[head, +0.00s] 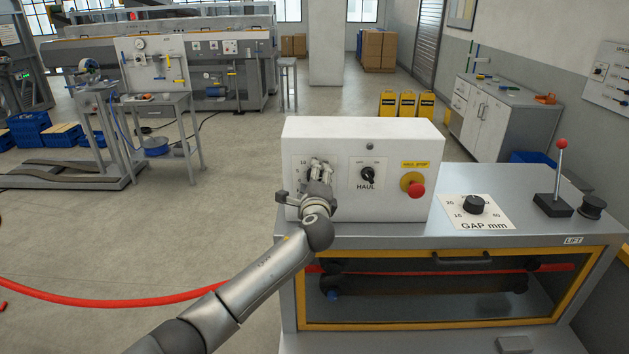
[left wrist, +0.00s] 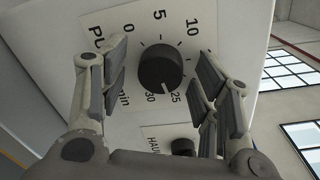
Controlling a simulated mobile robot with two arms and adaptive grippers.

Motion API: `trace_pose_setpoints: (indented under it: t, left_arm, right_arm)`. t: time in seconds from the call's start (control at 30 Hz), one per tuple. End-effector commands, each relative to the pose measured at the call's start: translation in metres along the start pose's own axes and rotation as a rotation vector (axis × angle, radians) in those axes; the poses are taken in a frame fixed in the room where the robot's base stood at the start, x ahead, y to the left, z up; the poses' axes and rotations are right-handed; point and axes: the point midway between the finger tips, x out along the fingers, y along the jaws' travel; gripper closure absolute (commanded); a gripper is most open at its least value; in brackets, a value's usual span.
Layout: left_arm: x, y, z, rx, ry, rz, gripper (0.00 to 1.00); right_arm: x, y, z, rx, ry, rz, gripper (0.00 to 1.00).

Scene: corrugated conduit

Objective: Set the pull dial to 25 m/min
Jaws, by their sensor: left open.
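The pull dial (left wrist: 160,67) is a black round knob on a white scale plate marked 0 to 30. Its white pointer mark lies at the knob's lower edge, near 25 on the side towards 30. My left gripper (left wrist: 162,78) is open, with one finger on each side of the dial; a gap shows between knob and fingers. In the head view my left gripper (head: 319,170) is at the left of the white control box (head: 400,138) and hides the dial and most of its scale. My right gripper is not in view.
The HAUL switch (head: 368,174) sits right of the dial and also shows in the left wrist view (left wrist: 183,146). A red stop button (head: 417,190) is further right. A GAP dial (head: 473,204) and a red-tipped lever (head: 558,170) stand on the machine top.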

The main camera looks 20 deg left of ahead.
Motion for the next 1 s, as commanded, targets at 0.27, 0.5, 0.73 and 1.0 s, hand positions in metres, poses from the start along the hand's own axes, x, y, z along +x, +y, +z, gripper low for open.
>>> trace_pose_setpoints:
  t: [0.27,0.5,0.73,1.0]
  left_arm:
    - [-0.006,0.0,0.0,-0.001,0.001,-0.002,0.42]
    - [-0.037,0.0,-0.001,-0.002,0.003,-0.002,0.42]
    - [-0.075,0.0,-0.001,0.0,0.002,-0.002,0.42]
    - [-0.111,0.001,-0.001,0.0,0.001,0.0,0.42]
  right_arm:
    - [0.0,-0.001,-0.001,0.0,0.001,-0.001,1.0]
    - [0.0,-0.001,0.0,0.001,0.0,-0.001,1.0]
    - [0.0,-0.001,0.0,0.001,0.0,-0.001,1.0]
    - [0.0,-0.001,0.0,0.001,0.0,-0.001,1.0]
